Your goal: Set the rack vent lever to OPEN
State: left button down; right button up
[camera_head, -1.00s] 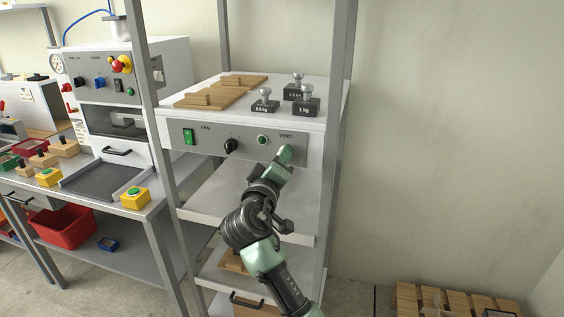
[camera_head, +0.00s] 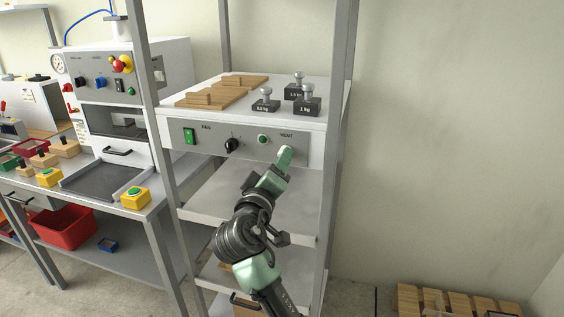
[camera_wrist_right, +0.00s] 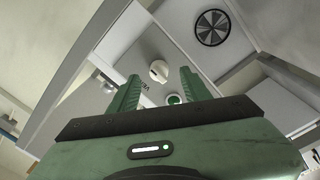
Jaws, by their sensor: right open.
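The rack's grey control panel (camera_head: 215,142) carries a VENT label at its right end. My right gripper (camera_head: 284,155) is in front of the panel, just below that label, and covers the area there in the head view. In the right wrist view, a white knob-like lever (camera_wrist_right: 159,71) shows by the VENT lettering, beyond and between the two green fingers of my open right gripper (camera_wrist_right: 160,82). Contact cannot be told. The lever's exact setting is not readable. My left gripper is not in view.
A green button (camera_head: 262,139), a black knob (camera_head: 231,146) and a green FAN switch (camera_head: 189,136) sit left on the same panel. Weights (camera_head: 307,106) and wooden boards (camera_head: 242,81) stand on the rack top. A rack post (camera_head: 336,150) is close on the right.

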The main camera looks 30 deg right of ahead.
jog(key=shift+b+v, duration=0.35)
jog(key=shift+v, duration=1.95)
